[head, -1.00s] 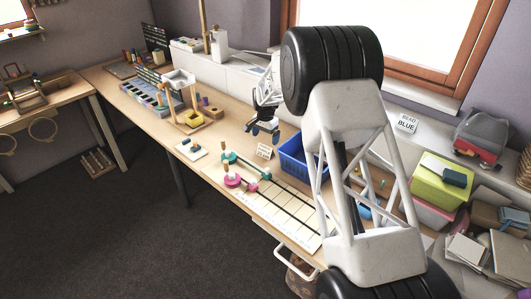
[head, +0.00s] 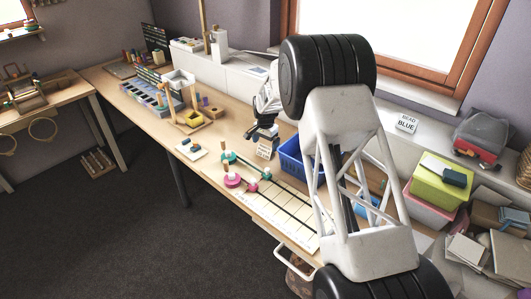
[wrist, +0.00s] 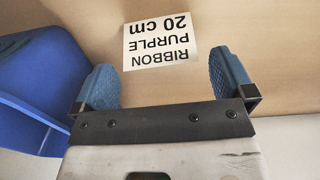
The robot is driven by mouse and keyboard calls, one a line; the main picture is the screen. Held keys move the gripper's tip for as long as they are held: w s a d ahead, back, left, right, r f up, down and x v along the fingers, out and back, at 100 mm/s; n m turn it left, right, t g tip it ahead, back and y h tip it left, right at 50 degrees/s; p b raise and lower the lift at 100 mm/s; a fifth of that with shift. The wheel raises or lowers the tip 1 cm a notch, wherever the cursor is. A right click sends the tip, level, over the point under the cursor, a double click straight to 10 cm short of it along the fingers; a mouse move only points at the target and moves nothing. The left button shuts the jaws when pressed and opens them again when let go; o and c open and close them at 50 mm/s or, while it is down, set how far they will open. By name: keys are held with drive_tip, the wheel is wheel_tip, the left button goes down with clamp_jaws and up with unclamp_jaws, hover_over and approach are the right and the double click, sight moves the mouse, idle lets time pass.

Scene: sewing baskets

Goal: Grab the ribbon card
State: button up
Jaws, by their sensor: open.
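The ribbon card (wrist: 160,42) is a small white card with black print reading "RIBBON PURPLE 20 cm", upside down in the wrist view. In the head view the card (head: 263,153) is on the wooden bench, just below my gripper (head: 263,136). My gripper (wrist: 166,75) is open, with a blue finger pad on each side. The card lies ahead of the fingertips, roughly between their lines, and nothing is in the jaws. The gap between fingertips and card is hard to judge.
A blue bin (head: 290,158) stands right of the card in the head view; in the wrist view the bin (wrist: 35,85) is close beside the left finger. Teal and pink spools (head: 232,180) and a lined measuring mat (head: 285,215) lie in front. Bench to the left is partly clear.

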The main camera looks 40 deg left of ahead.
sight(266, 149)
drive_tip(key=shift+f, duration=2.15)
drive_tip(key=c, duration=0.8)
drive_tip(key=shift+r, duration=0.2)
drive_tip(key=shift+r, duration=4.85)
